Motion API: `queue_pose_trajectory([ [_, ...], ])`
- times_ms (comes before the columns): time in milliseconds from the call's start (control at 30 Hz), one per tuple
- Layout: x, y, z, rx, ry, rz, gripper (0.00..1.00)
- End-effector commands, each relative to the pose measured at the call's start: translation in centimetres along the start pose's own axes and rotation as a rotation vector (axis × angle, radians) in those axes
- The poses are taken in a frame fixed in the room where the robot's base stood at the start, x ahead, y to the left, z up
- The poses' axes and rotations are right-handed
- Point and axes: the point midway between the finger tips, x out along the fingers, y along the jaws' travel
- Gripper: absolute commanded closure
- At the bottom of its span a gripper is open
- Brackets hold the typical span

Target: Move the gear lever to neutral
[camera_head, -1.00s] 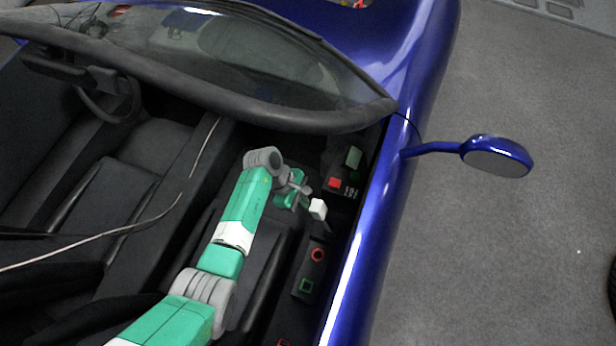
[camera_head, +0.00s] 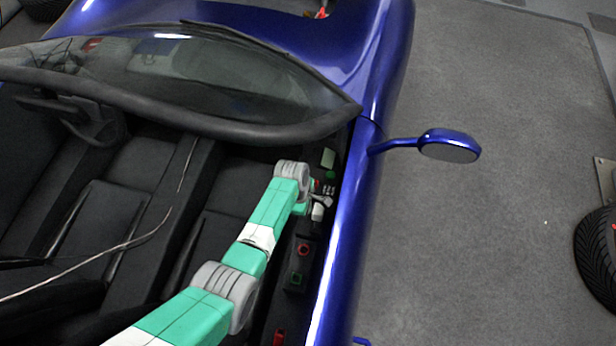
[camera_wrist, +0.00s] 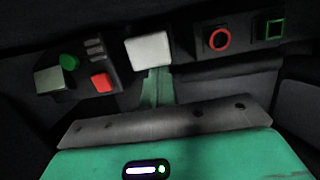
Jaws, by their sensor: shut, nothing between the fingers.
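A pale white block (camera_head: 318,211), apparently the knob of the gear lever, sits by the car's right inner side in the head view. It is large at upper centre in the wrist view (camera_wrist: 148,50), between two control panels. Its stem and the lever's marked positions cannot be made out. My gripper (camera_head: 304,208) is shut and empty, close on the left of the block. In the wrist view its narrow green fingers (camera_wrist: 158,87) reach up to the block's lower edge. They overlap there, and I cannot tell whether they touch.
One panel has a red button (camera_wrist: 101,82), a green button (camera_wrist: 69,62) and a grey pad (camera_wrist: 49,80). The other has a red ring (camera_wrist: 219,39) and a green square (camera_wrist: 274,29). The blue door sill (camera_head: 347,240) and windscreen frame (camera_head: 250,130) bound the space.

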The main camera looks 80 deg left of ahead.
Motion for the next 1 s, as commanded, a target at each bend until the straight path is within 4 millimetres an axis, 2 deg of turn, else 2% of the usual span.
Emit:
queue_pose_trajectory([
  [167,-1.1,0.0,-3.4,0.002,0.004,0.000,1.00],
  [200,-2.9,0.1,-3.0,0.007,0.003,0.002,1.00],
  [300,-5.3,0.0,-3.2,0.006,0.005,0.001,1.00],
  [533,-9.4,0.0,-3.5,0.006,0.004,0.001,1.00],
  [700,-10.6,0.0,-3.6,0.006,0.005,-0.001,1.00],
  [1000,-10.6,0.0,-3.6,0.006,0.005,-0.002,1.00],
])
